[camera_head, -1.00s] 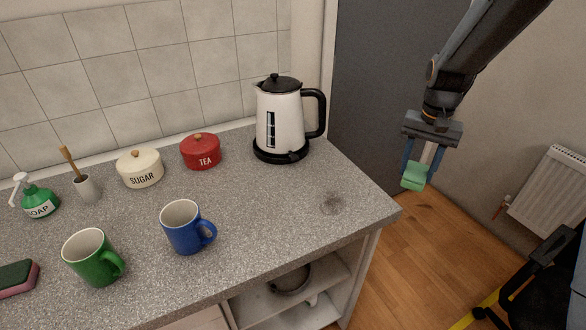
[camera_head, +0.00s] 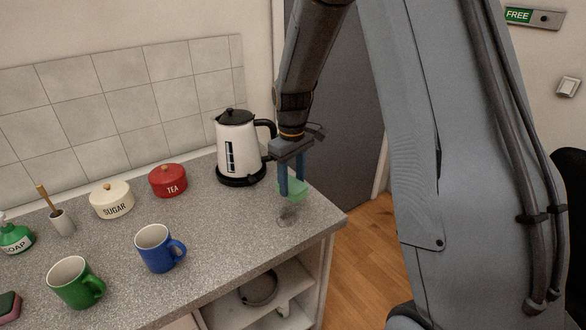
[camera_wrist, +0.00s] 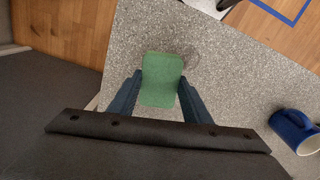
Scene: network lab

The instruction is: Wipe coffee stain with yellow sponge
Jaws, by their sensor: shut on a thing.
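My gripper (camera_head: 291,190) is shut on a green sponge (camera_head: 296,187); no yellow shows on its visible faces. The sponge also fills the space between the fingers in the wrist view (camera_wrist: 160,82). The coffee stain (camera_head: 285,215) is a faint dark ring on the speckled grey counter (camera_head: 225,240), near its right end. In the head view the sponge is just above and behind the stain. In the wrist view the stain (camera_wrist: 190,57) shows partly beside the sponge's far right corner. The sponge looks raised over the counter; the exact gap is hard to tell.
A white kettle (camera_head: 236,148) stands close to the left of my gripper. A blue mug (camera_head: 157,250), a green mug (camera_head: 74,284), a red tea pot (camera_head: 168,181) and a sugar pot (camera_head: 111,201) stand further left. A dark-and-pink sponge (camera_head: 8,306) lies at the left edge.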

